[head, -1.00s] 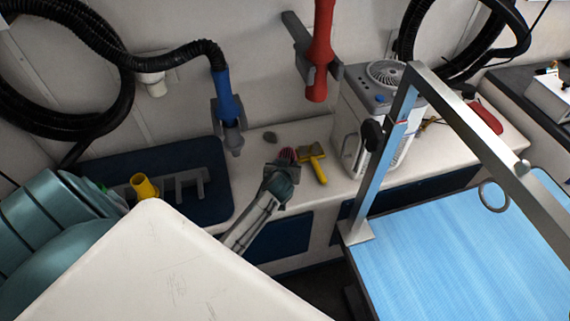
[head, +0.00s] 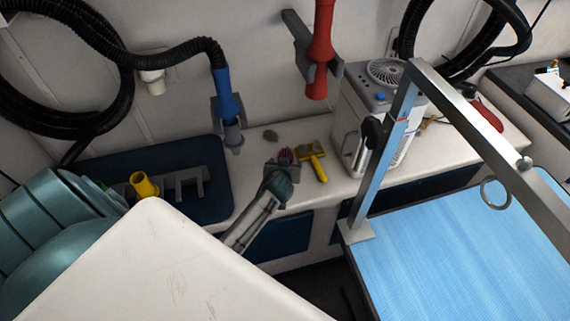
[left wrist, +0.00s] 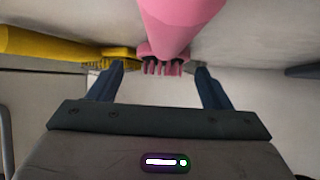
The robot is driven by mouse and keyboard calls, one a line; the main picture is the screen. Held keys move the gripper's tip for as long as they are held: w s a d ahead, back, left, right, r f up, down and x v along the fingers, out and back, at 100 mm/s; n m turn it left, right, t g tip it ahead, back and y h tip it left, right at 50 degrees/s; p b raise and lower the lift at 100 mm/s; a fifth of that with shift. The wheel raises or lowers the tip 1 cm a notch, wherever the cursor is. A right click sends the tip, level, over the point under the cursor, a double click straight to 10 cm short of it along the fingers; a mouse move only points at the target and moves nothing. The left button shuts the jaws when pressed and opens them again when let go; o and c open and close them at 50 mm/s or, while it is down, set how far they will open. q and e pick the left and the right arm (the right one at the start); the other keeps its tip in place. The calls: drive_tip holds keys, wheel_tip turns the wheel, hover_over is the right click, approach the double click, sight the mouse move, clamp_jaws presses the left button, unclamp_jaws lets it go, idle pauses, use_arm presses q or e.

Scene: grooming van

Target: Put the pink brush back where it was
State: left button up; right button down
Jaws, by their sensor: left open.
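The pink brush (head: 285,153) is on the white counter at the back, partly hidden behind my left gripper (head: 280,169) in the head view. My left gripper (left wrist: 160,75) is open, with one fingertip on each side of the bristle end. I cannot tell whether the fingers touch it. My right gripper is not in view.
A yellow brush (head: 313,161) lies just right of the pink one; it also shows in the left wrist view (left wrist: 50,45). A dark blue tray with slots (head: 150,165) is left; a white machine (head: 375,115) stands right.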

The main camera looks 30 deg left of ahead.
use_arm(q)
drive_tip(key=b+v, duration=0.2)
drive_tip(key=v, duration=0.7)
drive_tip(key=shift+s+d+r, duration=0.15)
drive_tip(key=shift+s+d, duration=0.05)
drive_tip(key=shift+s, duration=0.15)
drive_tip(key=shift+s+d+r, duration=0.15)
drive_tip(key=shift+s+r, duration=0.2)
